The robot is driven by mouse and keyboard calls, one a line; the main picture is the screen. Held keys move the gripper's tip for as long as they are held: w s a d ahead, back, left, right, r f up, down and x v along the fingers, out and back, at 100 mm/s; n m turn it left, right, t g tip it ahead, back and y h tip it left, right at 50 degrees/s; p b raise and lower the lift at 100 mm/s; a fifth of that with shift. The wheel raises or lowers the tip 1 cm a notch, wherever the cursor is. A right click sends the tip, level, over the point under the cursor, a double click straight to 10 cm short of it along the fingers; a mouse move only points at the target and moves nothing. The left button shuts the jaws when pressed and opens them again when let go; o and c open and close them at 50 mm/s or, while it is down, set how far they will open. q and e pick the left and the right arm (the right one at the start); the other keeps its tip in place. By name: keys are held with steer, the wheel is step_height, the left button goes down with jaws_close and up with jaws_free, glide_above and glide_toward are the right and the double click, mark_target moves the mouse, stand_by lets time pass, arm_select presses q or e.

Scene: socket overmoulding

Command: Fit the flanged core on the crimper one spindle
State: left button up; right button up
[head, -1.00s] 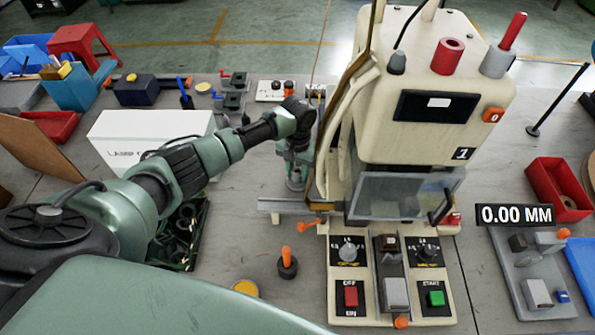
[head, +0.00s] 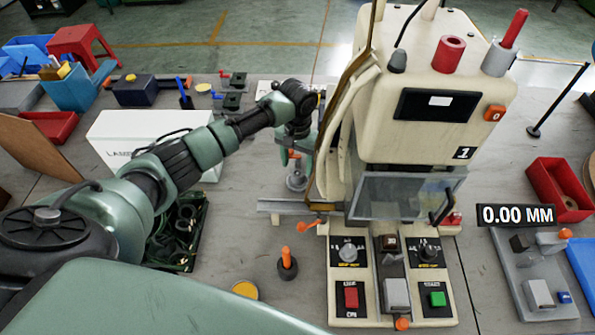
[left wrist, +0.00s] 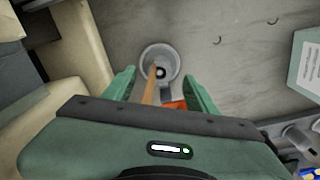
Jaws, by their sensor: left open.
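Crimper one is the cream machine (head: 430,110) marked 1. A grey round flanged piece (head: 296,181) stands on the table at its left; I cannot tell for sure whether it is the flanged core or a spindle base. In the left wrist view this piece (left wrist: 158,62) has a dark centre, and a tan strip crosses its near edge. My left gripper (head: 294,160) is above it, fingers open on either side in the left wrist view (left wrist: 161,85), with no grip visible. An orange-red part (left wrist: 176,105) shows between the fingers. My right gripper is not in view.
A red hollow cylinder (head: 447,55) and a red rod (head: 514,30) in a grey base stand on the machine. A metal rail (head: 280,206) juts left from it. A black bin of rings (head: 178,232) and a white box (head: 130,135) lie left.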

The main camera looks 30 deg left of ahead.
arm_select(q)
steer(key=shift+r, duration=1.35)
